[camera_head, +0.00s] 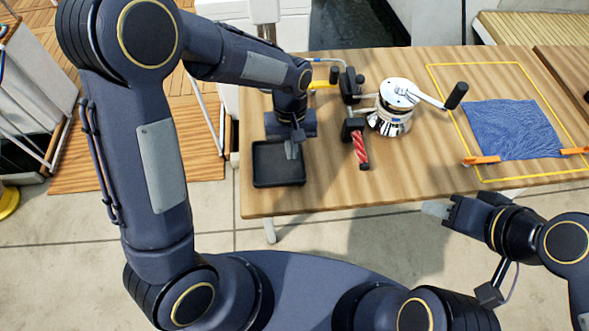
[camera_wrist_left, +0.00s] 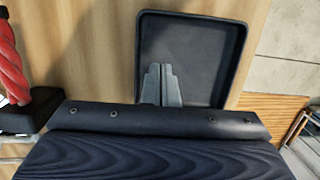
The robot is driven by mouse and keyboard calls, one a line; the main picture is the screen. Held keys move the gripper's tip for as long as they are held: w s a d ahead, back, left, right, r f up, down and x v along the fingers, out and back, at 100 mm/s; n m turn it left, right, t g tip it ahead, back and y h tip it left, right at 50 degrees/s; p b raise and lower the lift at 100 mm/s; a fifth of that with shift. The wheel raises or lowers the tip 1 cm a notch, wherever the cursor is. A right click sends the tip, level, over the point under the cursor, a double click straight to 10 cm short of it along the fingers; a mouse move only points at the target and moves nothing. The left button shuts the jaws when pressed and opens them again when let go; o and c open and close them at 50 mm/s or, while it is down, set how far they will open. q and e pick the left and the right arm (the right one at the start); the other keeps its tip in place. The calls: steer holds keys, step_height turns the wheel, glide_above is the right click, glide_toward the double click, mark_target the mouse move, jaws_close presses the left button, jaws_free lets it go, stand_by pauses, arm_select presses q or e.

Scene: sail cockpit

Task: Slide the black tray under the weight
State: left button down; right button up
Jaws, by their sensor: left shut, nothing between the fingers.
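The black tray (camera_head: 262,182) is a shallow, empty square tray lying on the wooden table near its left front corner. It also shows in the left wrist view (camera_wrist_left: 238,62). My left gripper (camera_head: 292,151) is shut and empty, pointing down over the tray. In the left wrist view its fingertips (camera_wrist_left: 161,72) are together against the tray's inside; I cannot tell whether they touch it. A red twisted piece (camera_head: 360,150) with black ends stands right of the tray; I cannot tell whether it is the weight. My right gripper (camera_head: 436,209) is off the table's front edge, its finger gap unclear.
A chrome winch (camera_head: 392,118) with a black-knobbed handle stands right of the red piece. A blue cloth (camera_head: 513,128) lies inside a yellow outline with orange clips (camera_head: 482,160). The table's front strip (camera_head: 330,195) is clear.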

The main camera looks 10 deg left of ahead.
mark_target(294, 182)
arm_select(q)
steer(key=s, duration=0.2)
steer(key=s+d, duration=0.1)
steer(key=s, duration=0.3)
steer(key=shift+d+r+p, duration=0.1)
steer(key=shift+d+p, duration=0.25)
steer(key=shift+p, duration=0.05)
steer(key=shift+w+f, duration=0.1)
steer(key=shift+f, duration=0.8)
arm_select(e)
steer(key=shift+s+r, duration=0.15)
steer(key=shift+r, duration=0.15)
arm_select(q)
steer(key=shift+f+b, duration=0.1)
steer(key=shift+b, duration=0.2)
steer(key=shift+a, duration=0.1)
